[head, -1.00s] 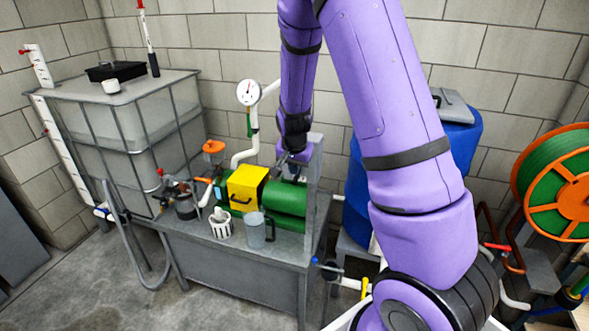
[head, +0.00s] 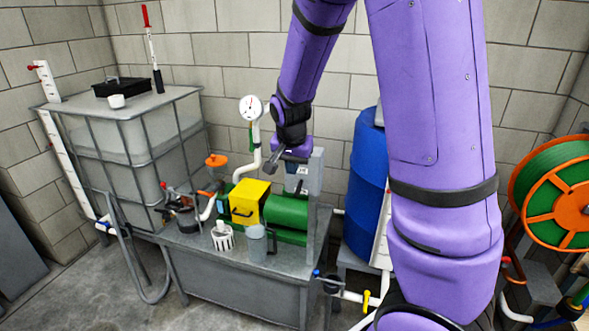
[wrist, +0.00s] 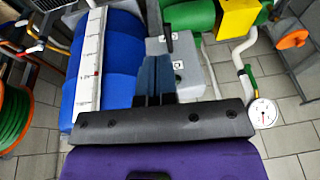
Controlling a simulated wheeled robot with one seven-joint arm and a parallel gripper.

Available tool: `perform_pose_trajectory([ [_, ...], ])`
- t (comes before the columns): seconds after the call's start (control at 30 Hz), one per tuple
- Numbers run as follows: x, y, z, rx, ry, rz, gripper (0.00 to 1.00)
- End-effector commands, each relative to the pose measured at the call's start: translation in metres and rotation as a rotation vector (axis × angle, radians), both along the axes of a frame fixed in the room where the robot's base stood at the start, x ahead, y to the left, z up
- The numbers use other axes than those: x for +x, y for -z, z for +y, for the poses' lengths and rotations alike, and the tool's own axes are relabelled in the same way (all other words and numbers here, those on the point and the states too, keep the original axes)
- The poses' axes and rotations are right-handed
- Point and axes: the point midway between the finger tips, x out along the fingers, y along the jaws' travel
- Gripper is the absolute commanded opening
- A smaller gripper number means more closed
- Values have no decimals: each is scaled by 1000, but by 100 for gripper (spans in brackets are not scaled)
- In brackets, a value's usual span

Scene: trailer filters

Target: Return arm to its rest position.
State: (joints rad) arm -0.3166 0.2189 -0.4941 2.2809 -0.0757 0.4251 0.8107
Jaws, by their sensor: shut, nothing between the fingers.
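My purple arm rises on the right of the head view and bends down at the upper middle. My gripper (head: 273,165) ends it, just above and left of the grey box (head: 305,172) behind the green pump (head: 287,212). In the wrist view my gripper (wrist: 157,62) has its dark fingers together in front of the grey box (wrist: 187,72). The fingers are shut with nothing between them. I cannot tell from these views how far the fingertips are from the box.
A metal bench (head: 235,284) carries a yellow box (head: 249,202), a white strainer (head: 222,236) and a clear jug (head: 257,243). A gauge (head: 251,108) stands on a white pipe behind. A caged tank (head: 130,150) is left, a blue barrel (head: 367,185) and orange reel (head: 555,205) right.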

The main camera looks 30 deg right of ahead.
Motion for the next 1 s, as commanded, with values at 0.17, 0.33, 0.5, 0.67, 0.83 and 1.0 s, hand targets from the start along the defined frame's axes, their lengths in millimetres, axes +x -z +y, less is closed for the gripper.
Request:
perform_pose_trajectory([
  [0.17, -3, -5, 4, 0, -1, -1, 0],
  [0.33, -3, -5, 4, -1, 0, -1, 0],
  [0.5, -3, -5, 4, -1, 0, -1, 0],
  [0.67, -3, -5, 4, 0, 0, 0, 0],
  [0.83, -8, -13, 6, 11, -20, -4, 0],
  [1.0, -30, -44, 17, 47, -112, -22, 0],
])
